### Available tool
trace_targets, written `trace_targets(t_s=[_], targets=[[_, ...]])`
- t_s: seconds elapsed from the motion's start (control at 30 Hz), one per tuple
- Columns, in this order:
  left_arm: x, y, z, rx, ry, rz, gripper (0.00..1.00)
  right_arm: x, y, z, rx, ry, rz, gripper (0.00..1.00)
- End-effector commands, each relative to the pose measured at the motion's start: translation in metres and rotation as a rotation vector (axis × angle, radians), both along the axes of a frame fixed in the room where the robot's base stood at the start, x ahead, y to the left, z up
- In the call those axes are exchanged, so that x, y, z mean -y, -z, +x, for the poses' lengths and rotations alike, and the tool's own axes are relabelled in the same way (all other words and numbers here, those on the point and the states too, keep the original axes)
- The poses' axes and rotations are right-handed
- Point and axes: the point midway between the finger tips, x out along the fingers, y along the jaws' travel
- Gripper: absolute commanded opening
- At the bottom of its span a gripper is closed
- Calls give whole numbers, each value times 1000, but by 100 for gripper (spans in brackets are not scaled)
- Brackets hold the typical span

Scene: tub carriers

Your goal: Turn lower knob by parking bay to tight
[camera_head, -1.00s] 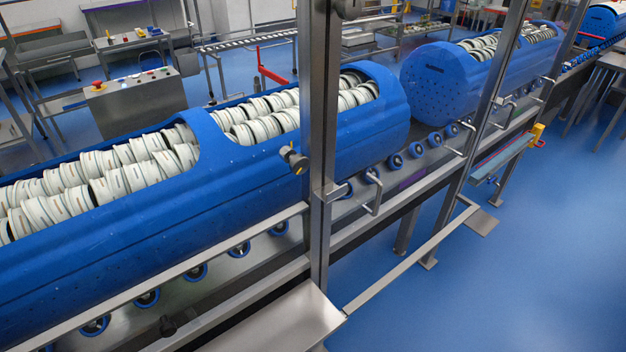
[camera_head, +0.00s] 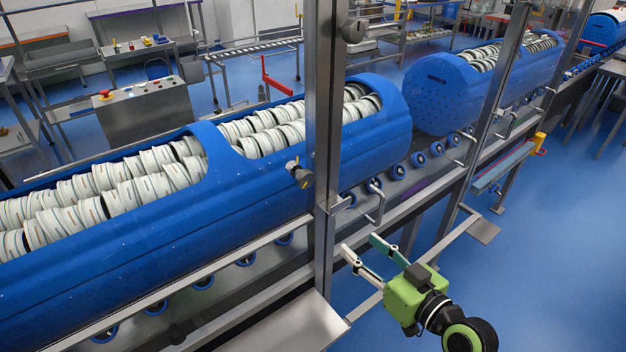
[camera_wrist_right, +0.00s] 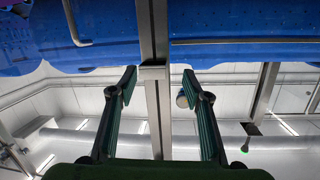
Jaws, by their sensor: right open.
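The lower knob (camera_head: 300,175) is a small dark knob with a brass-coloured part, on the left side of the steel post (camera_head: 322,130). A second, grey knob (camera_head: 353,30) sits higher on the same post. I cannot tell from its look how tight the lower knob is. My right gripper (camera_head: 358,244) is green with two pale, parted fingers, open and empty, below and to the right of the lower knob, apart from it. In the right wrist view the open fingers (camera_wrist_right: 159,75) stand either side of a steel post. My left gripper is not in view.
A blue tub carrier (camera_head: 250,185) full of white discs lies on rollers behind the post. Another blue carrier (camera_head: 440,95) stands farther right. A bent steel handle (camera_head: 376,207) sticks out right of the post, near the gripper. The blue floor (camera_head: 540,270) at right is clear.

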Motion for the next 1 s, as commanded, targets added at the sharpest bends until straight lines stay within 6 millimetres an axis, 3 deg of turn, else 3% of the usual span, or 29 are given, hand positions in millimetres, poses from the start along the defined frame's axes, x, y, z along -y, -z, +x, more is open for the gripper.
trace_targets(t_s=[0.03,0.1,0.23,0.47,1.0], targets=[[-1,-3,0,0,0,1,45,-7,-35,-7,56,-30,8,45],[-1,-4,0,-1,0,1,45,-15,-69,-17,114,-64,19,45],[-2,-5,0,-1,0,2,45,-24,-104,-30,176,-101,28,45],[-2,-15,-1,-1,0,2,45,-37,-114,-17,189,-108,34,45],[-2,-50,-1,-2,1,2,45,-97,-112,67,187,-107,31,45]])
